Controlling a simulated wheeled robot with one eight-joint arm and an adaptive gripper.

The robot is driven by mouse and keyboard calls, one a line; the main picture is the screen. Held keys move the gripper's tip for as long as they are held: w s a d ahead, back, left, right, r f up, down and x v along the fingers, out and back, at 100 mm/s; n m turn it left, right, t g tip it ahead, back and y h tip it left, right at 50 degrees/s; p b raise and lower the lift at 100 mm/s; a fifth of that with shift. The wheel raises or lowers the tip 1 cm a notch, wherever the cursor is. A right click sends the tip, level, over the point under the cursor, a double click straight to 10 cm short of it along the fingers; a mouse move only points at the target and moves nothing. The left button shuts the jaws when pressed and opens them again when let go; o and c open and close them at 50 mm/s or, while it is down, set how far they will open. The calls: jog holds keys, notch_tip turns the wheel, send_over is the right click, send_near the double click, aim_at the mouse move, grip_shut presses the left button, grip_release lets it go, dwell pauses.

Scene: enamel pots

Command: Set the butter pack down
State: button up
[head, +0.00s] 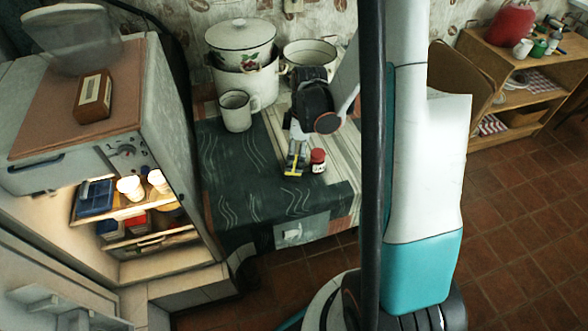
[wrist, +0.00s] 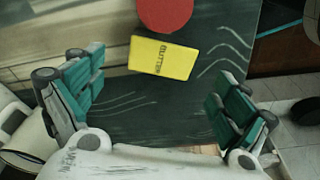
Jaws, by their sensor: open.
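The yellow butter pack (wrist: 162,57) lies flat on the dark patterned cloth, label up, in the wrist view. In the head view it shows as a small yellow patch (head: 292,171) near the front of the table, partly hidden by my gripper (head: 298,150). My gripper points down over the table there. In the wrist view its green-padded fingers (wrist: 160,98) are wide apart, with nothing between the pads touching either one. The pack is free of both fingers and lies toward the top of that picture. A red-lidded jar (head: 318,160) stands just beside the pack.
The jar's red lid (wrist: 165,12) shows close to the pack in the wrist view. A white mug (head: 237,111), a lidded pot (head: 241,68) and an open pot (head: 309,55) stand at the back. An open fridge (head: 60,150) stands left. The front left cloth is clear.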

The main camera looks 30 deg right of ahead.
aim_at(294, 164)
notch_tip(294, 164, down, 4)
jog(key=shift+a+f+b, duration=0.15)
jog(key=shift+f+b, duration=0.1)
jog(key=shift+b, duration=0.85)
jog(key=shift+r, duration=0.1)
jog(key=c, duration=1.4)
jog(key=shift+r, duration=0.1)
